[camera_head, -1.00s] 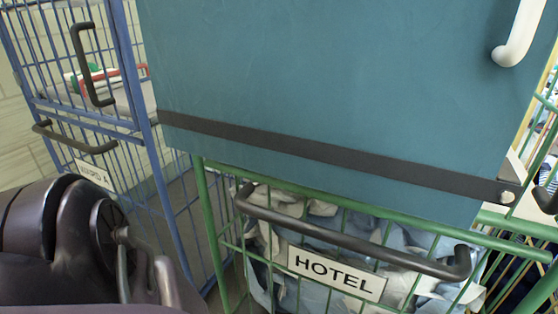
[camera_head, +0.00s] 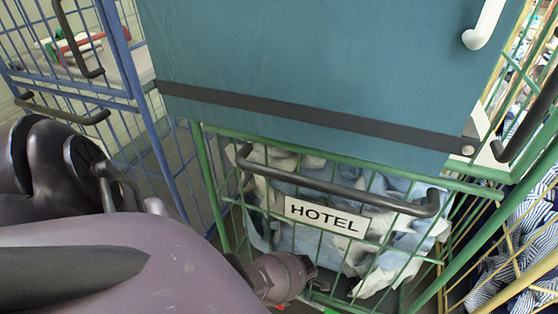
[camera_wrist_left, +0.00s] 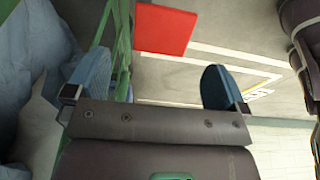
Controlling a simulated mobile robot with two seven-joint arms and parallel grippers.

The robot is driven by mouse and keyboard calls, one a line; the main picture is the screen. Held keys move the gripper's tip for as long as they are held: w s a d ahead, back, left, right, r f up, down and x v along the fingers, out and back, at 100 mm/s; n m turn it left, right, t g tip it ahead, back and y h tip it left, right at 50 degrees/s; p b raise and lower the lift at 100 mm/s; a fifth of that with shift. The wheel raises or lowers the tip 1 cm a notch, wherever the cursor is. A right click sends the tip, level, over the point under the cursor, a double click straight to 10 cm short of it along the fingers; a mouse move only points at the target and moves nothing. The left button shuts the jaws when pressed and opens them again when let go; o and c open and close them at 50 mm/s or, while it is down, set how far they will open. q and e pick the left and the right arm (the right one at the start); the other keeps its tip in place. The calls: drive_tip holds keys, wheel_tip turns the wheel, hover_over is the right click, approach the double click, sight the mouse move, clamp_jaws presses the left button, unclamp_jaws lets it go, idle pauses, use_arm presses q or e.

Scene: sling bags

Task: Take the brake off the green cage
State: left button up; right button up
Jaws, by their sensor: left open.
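The green cage (camera_head: 208,175) stands in front of me in the head view, with a dark handle (camera_head: 340,190) and a HOTEL sign (camera_head: 325,216). Pale blue and white laundry shows behind its bars. In the left wrist view a flat red plate (camera_wrist_left: 165,28), which looks like the brake pedal, lies beyond my left gripper (camera_wrist_left: 150,88), beside a green bar of the cage. The gripper's blue-padded fingers are apart with nothing between them, and the plate is not touched. In the head view my arm covers the lower left and the fingers cannot be made out. My right gripper is not in view.
A large teal panel (camera_head: 320,60) with a dark strip rises above the green cage. A blue cage (camera_head: 160,150) stands to the left, and a yellow cage (camera_head: 510,290) with striped cloth to the right. Open floor with painted lines (camera_wrist_left: 230,60) shows in the wrist view.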

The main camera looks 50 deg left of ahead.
use_arm(q)
drive_tip(key=shift+p+v, duration=0.35)
drive_tip(key=shift+v, duration=0.85)
drive_tip(key=shift+s, duration=0.1)
